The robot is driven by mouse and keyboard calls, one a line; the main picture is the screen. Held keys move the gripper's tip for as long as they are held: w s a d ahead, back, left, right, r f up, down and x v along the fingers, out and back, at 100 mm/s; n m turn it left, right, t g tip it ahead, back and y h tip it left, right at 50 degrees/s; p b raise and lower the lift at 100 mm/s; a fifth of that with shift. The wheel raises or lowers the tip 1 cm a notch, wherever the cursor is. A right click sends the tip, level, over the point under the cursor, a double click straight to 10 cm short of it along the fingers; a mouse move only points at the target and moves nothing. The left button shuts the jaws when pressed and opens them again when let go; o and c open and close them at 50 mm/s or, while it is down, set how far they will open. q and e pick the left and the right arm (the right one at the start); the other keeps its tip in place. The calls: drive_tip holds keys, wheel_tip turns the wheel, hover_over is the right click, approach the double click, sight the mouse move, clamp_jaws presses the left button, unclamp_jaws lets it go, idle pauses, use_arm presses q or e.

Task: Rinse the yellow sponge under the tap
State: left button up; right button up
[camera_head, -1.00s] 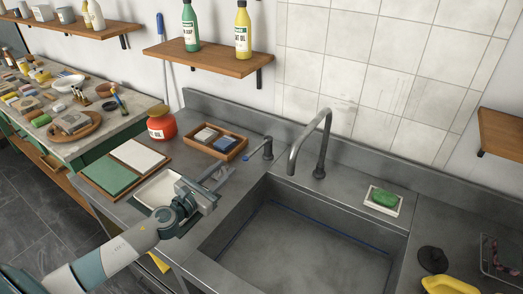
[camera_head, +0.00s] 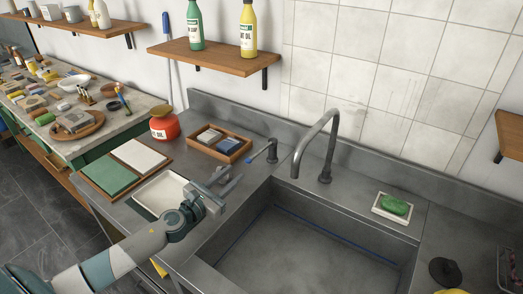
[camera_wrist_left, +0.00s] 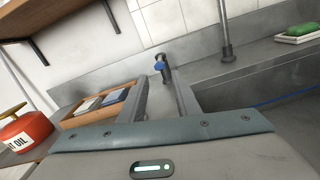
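A yellow thing (camera_head: 452,291), perhaps the sponge, barely shows at the bottom right edge of the head view; most of it is cut off. The tall grey curved tap (camera_head: 328,150) stands behind the sink (camera_head: 300,255). A short valve with a blue-tipped lever (camera_head: 270,152) stands left of it. My left gripper (camera_head: 228,182) is over the counter left of the sink, open and empty. In the left wrist view, the blue lever tip (camera_wrist_left: 160,66) lies ahead between its fingers (camera_wrist_left: 163,98), apart from them. My right gripper is out of view.
A green block on a white dish (camera_head: 392,207) sits right of the tap. A wooden tray (camera_head: 220,145), a red jar (camera_head: 164,124) and a white tray (camera_head: 160,194) stand near my left gripper. A shelf with bottles (camera_head: 212,57) hangs above.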

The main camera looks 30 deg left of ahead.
sight(262, 149)
use_arm(q)
drive_tip(key=w+d, duration=0.1)
drive_tip(key=w, duration=0.4)
drive_tip(key=w+p, duration=0.1)
drive_tip(key=w, duration=0.5)
drive_tip(key=w+d+p, duration=0.1)
drive_tip(key=w, duration=0.4)
drive_tip(key=shift+w+d, duration=0.35)
clamp_jaws()
